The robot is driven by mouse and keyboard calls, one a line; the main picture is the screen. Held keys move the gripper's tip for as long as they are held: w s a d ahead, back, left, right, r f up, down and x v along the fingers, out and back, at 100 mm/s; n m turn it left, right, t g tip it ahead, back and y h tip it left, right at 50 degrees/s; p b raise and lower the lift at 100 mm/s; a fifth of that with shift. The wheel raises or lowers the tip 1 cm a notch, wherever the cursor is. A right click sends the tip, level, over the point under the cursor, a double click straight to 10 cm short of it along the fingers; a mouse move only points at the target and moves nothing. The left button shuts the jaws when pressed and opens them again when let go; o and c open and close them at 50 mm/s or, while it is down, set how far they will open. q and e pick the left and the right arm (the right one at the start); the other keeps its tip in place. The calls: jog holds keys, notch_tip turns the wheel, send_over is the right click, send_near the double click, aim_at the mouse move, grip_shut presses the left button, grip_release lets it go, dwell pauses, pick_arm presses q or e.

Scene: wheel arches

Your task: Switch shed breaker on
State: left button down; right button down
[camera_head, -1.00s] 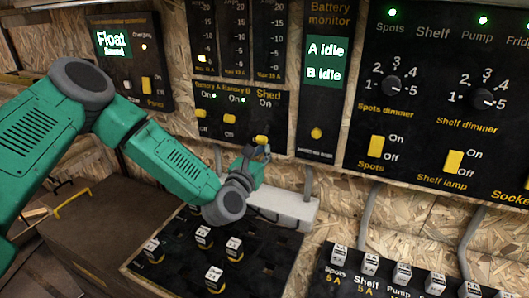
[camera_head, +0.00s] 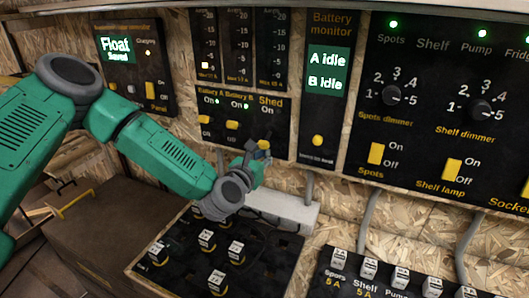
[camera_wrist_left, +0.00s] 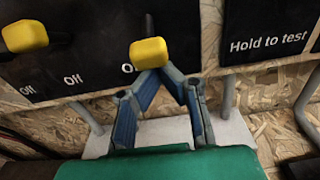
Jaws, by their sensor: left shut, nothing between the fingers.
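The shed breaker's yellow lever (camera_head: 264,145) is at the right end of the small black breaker panel (camera_head: 245,132), well below its "On" label. In the left wrist view the lever (camera_wrist_left: 148,52) stands out over the partly hidden label under it. My left gripper (camera_head: 256,153) is just below this lever. In the left wrist view its blue fingers (camera_wrist_left: 163,72) meet at the tips, shut and empty, at the lever's lower edge; whether they touch it I cannot tell. My right gripper is out of view.
Another yellow breaker lever (camera_wrist_left: 25,37) is to the left, higher beside "Off" labels. A pale box (camera_head: 285,208) and a black fuse board (camera_head: 270,250) lie below my gripper. A battery monitor (camera_head: 325,85) and dimmer panel (camera_head: 440,110) are to the right.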

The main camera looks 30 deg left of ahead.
aim_at(263, 146)
pick_arm(q)
jog(key=r+g+p, duration=0.2)
jog(key=p, duration=0.1)
jog(key=s+r+g+p, duration=0.1)
jog(key=r+g+p, duration=0.1)
jog(key=g+p, duration=0.1)
jog(key=shift+p, duration=0.55)
jog(key=shift+f+b, duration=0.35)
jog(key=shift+f, duration=0.15)
jog(key=shift+r, duration=0.1)
jog(key=shift+r+p, duration=0.45)
jog(key=shift+r, duration=0.3)
jog(key=shift+f, duration=0.1)
